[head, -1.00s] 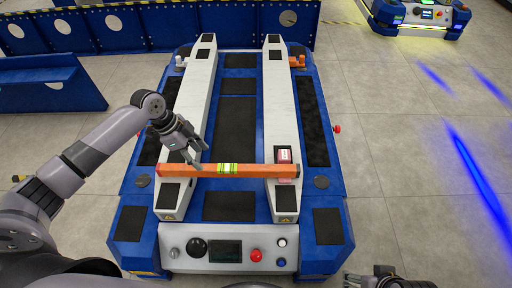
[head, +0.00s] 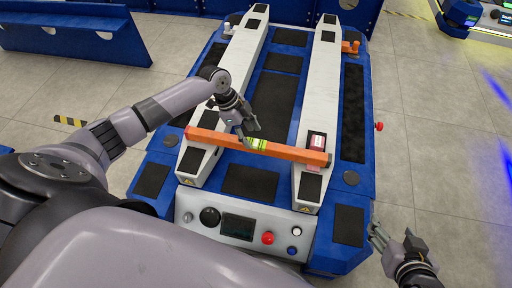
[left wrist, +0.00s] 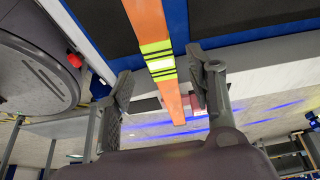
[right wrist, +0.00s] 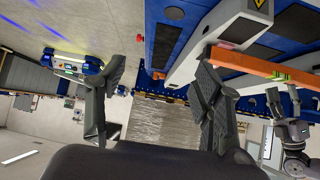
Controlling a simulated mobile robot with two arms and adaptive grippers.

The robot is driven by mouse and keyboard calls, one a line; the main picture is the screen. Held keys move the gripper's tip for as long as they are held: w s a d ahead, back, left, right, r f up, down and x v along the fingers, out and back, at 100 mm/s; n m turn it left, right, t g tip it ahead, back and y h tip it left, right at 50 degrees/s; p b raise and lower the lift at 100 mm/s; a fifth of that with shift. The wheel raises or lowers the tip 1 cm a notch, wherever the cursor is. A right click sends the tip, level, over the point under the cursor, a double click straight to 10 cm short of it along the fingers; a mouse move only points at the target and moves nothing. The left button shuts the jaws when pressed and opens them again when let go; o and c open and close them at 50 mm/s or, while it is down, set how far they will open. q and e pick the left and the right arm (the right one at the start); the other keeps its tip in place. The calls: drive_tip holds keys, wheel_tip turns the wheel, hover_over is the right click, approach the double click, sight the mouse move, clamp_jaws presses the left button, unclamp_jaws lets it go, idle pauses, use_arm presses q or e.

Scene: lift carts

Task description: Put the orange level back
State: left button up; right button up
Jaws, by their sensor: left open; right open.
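The orange level (head: 290,151) lies across the two white rails of the blue lift cart, with its green-yellow vial section near the middle. It also shows in the left wrist view (left wrist: 147,22), running between and beyond the fingers, and in the right wrist view (right wrist: 247,64). My left gripper (head: 247,133) is open, close to the vial section; whether the fingers touch the level I cannot tell. My right gripper (head: 393,244) is open and empty, off the cart's front right corner, apart from the level.
The left white rail (head: 236,77) and right white rail (head: 320,85) run along the blue cart (head: 343,220). A small red-and-white item (head: 316,141) sits on the right rail by the level. The front panel has a red button (head: 268,238).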

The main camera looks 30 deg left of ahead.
sight(255, 142)
use_arm(q)
drive_tip(key=shift+x, duration=0.75)
drive_tip(key=b+x, duration=0.2)
drive_tip(key=x, duration=0.2)
drive_tip(key=shift+f, duration=0.25)
use_arm(e)
drive_tip(key=w+a+r+t+y, duration=0.2)
drive_tip(key=w+r+t, duration=0.4)
drive_tip(key=r, duration=0.3)
drive_tip(key=shift+a+r+t, duration=0.3)
drive_tip(key=shift+a, duration=0.25)
use_arm(q)
drive_tip(key=shift+c, duration=0.4)
use_arm(e)
drive_tip(key=shift+w, duration=0.1)
use_arm(q)
clamp_jaws()
